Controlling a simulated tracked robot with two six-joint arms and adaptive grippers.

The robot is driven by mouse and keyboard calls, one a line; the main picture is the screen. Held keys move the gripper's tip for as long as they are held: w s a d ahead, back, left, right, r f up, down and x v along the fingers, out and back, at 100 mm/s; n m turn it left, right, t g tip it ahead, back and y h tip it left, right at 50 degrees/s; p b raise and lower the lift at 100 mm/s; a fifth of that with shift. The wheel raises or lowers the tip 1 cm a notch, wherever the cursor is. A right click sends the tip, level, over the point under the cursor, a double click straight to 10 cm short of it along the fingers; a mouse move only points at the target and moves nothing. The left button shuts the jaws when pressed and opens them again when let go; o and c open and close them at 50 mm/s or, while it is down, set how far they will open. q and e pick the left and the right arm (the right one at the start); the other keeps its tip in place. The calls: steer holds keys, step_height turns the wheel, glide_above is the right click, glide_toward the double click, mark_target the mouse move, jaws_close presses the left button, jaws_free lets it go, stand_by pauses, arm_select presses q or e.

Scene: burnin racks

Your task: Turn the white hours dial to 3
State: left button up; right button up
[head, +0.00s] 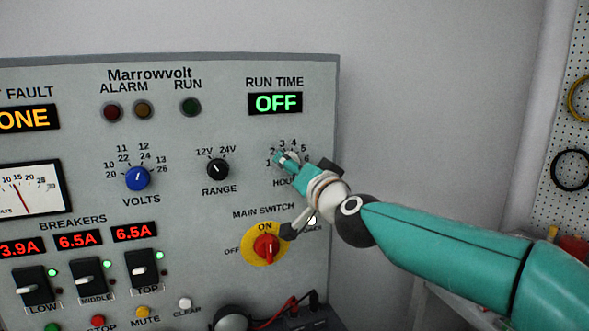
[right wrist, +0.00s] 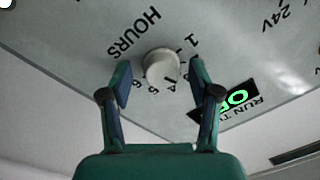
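The white hours dial (right wrist: 162,66) shows in the right wrist view, its numbers partly covered by my fingers. In the head view it is mostly hidden behind my right gripper (head: 291,160). In the right wrist view my right gripper (right wrist: 160,78) is open, one finger on each side of the dial, with a gap visible on both sides. I cannot make out where the dial points. The run time display (head: 275,103) reads OFF in green. My left gripper is not in view.
The red main switch (head: 266,248) on its yellow plate is just below my right wrist. The black range knob (head: 217,169) and blue volts knob (head: 138,179) are to the left. Breakers (head: 89,278) are lower left. A pegboard (head: 572,130) hangs at the far right.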

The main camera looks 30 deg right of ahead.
steer(key=shift+r, duration=0.1)
steer(key=s+a, duration=0.2)
steer(key=s, duration=0.9)
steer(key=shift+s+a+f, duration=0.15)
steer(key=shift+s+f, duration=0.15)
steer(key=shift+s, duration=0.1)
